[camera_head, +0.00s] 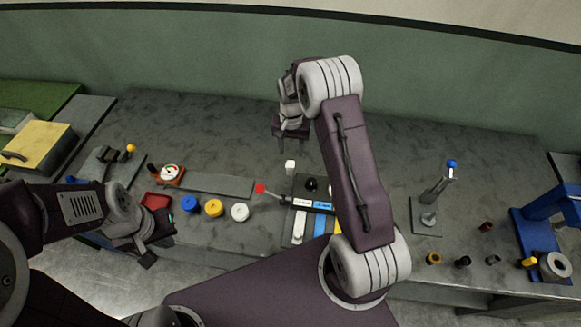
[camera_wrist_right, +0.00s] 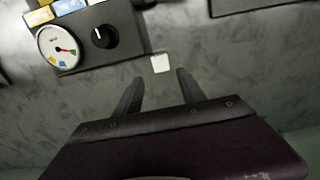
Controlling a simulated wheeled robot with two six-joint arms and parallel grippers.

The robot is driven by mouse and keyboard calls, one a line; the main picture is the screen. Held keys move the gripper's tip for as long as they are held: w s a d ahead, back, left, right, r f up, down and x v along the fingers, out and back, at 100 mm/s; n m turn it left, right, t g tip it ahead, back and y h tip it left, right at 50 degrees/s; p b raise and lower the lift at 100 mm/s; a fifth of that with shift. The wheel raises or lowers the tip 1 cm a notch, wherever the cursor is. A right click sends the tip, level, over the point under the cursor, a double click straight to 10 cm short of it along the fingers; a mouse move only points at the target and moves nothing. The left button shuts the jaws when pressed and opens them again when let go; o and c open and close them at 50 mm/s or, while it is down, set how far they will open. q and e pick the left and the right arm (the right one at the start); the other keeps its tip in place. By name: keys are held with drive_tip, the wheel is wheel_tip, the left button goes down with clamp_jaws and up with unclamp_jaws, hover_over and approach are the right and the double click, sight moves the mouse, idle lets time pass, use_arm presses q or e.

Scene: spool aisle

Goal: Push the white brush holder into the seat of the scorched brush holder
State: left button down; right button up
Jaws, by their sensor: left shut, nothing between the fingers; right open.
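A small white block (camera_head: 290,166), which looks like the white brush holder, is at the back left corner of a dark control box (camera_head: 299,185). In the right wrist view its pale top (camera_wrist_right: 160,63) lies just past and between my fingertips, apart from them. My right gripper (camera_wrist_right: 160,76) is open and empty; in the head view it hangs behind the block. My left gripper (camera_head: 148,247) is shut and empty at the front left edge of the bench. I cannot make out the scorched brush holder or its seat; my right arm hides part of the control box.
The box carries a dial (camera_wrist_right: 57,46) and a black knob (camera_wrist_right: 104,36). A red-ended lever (camera_head: 260,188) sticks out left. Blue (camera_head: 190,203), yellow (camera_head: 213,207) and white (camera_head: 239,212) round pieces lie left. A blue-topped lever stand (camera_head: 428,218) is right.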

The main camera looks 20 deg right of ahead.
sight(290, 164)
wheel_tip(290, 164, down, 4)
drive_tip(key=shift+a+r+p, duration=0.1)
drive_tip(key=shift+r+p, duration=0.1)
drive_tip(key=shift+p, duration=0.25)
drive_tip(key=shift+w+f, duration=0.1)
drive_tip(key=shift+f, duration=0.05)
drive_tip(key=f, duration=0.1)
drive_tip(key=f+p, duration=0.1)
drive_tip(key=f, duration=0.2)
drive_tip(key=shift+s+a+f+p, duration=0.2)
drive_tip(key=shift+s+p, duration=0.1)
drive_tip(key=shift+s, duration=0.1)
drive_tip(key=shift+w+f, duration=0.15)
drive_tip(key=shift+f, duration=0.25)
clamp_jaws()
